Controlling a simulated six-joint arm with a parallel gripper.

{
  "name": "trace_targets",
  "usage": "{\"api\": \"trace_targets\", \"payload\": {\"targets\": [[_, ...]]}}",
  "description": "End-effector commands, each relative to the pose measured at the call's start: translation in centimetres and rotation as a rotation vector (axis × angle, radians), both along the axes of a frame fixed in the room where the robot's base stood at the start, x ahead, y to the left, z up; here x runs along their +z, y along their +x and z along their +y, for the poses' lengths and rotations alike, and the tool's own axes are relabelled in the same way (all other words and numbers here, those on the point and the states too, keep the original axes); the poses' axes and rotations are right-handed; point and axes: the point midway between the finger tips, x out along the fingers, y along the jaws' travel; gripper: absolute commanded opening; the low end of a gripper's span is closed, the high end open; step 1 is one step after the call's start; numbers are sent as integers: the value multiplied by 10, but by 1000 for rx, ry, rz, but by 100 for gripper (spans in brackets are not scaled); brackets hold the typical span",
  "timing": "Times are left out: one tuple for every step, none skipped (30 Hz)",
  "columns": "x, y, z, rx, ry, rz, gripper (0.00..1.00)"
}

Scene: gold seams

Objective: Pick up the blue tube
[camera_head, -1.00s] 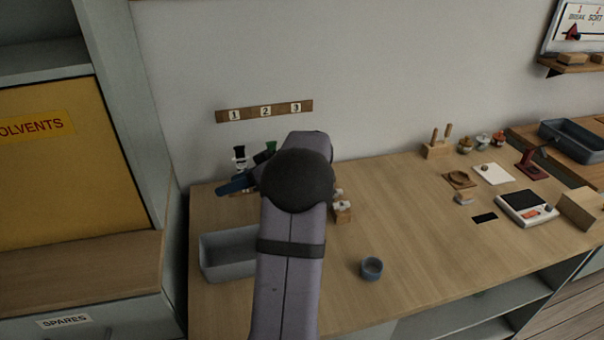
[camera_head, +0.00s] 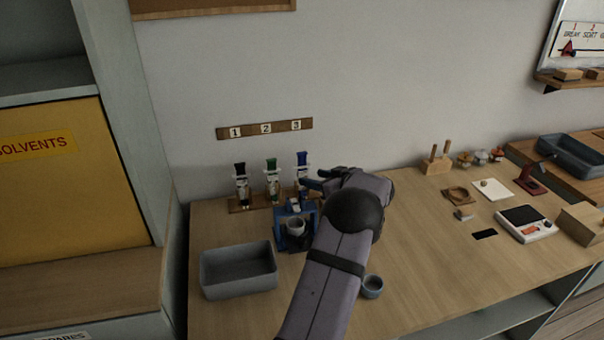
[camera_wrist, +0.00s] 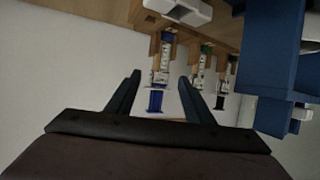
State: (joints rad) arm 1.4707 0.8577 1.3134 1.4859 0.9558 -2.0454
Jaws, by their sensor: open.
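The blue tube (camera_head: 303,162) is a slim clear tube with white collars and a blue top. It stands upright at the right end of the wooden rack, below label 3. In the wrist view the blue tube (camera_wrist: 157,99) shows between my spread fingers, with its blue end towards me. My gripper (camera_head: 315,180) is open, beside the tube's right side in the head view. In the wrist view my gripper (camera_wrist: 159,80) has nothing clamped; whether a finger touches the tube I cannot tell.
A green-topped tube (camera_head: 272,178) and a black-topped tube (camera_head: 240,184) stand left of it in the rack (camera_head: 254,203). A blue stand (camera_head: 283,240) holding a grey cup is just in front. A grey bin (camera_head: 238,282) lies front left.

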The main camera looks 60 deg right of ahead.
Motion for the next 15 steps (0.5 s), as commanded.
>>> {"api": "trace_targets", "payload": {"targets": [[-1,1,0,1,1,1,48],[-1,2,0,1,0,0,48],[-2,4,-1,1,0,0,48],[-2,6,-2,2,1,0,48],[-3,8,-3,1,2,-1,48],[-4,11,-4,1,2,0,48],[-5,13,-5,1,2,0,48],[-6,15,-6,1,2,0,48],[-7,17,-7,1,2,0,48],[-8,18,-7,1,0,0,48],[-8,19,-7,1,0,0,48],[-8,19,-7,1,0,0,48],[-8,19,-7,0,0,0,48],[-8,19,-8,1,0,0,48],[-8,20,-8,1,1,0,48]]}}
